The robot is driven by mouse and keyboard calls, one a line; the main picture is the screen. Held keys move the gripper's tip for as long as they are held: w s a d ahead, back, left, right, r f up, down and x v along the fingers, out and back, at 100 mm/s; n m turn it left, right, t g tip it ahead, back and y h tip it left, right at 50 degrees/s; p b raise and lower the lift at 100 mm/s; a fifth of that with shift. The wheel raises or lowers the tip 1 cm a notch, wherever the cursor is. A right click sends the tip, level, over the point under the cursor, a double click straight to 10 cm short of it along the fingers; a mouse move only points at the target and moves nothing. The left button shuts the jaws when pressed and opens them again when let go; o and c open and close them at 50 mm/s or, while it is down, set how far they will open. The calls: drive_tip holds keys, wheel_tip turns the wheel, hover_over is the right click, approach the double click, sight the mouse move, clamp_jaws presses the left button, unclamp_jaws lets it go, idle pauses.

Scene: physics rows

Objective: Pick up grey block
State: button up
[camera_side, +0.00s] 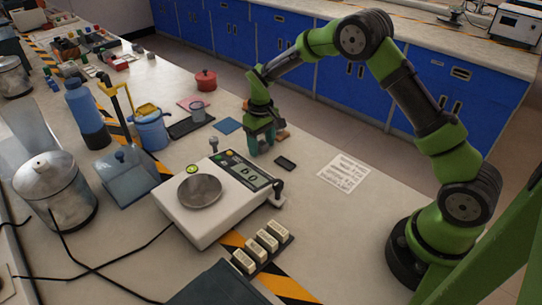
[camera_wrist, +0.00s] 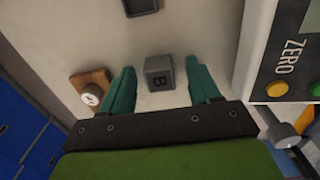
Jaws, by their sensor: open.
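My gripper (camera_wrist: 162,77) is open, with one green finger on each side of the block. In the side view my gripper (camera_side: 261,143) points down low over the bench behind the scale, and the block is hidden there by the fingers.
A wooden piece with a pale knob (camera_wrist: 91,91) lies just left of my left finger. The white scale (camera_side: 215,202) stands close on the other side. A small dark flat object (camera_side: 285,162) and a printed sheet (camera_side: 343,173) lie nearby. A red pot (camera_side: 206,81) stands farther back.

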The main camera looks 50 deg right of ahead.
clamp_jaws()
idle(0.3)
drive_tip(key=shift+r, duration=0.1)
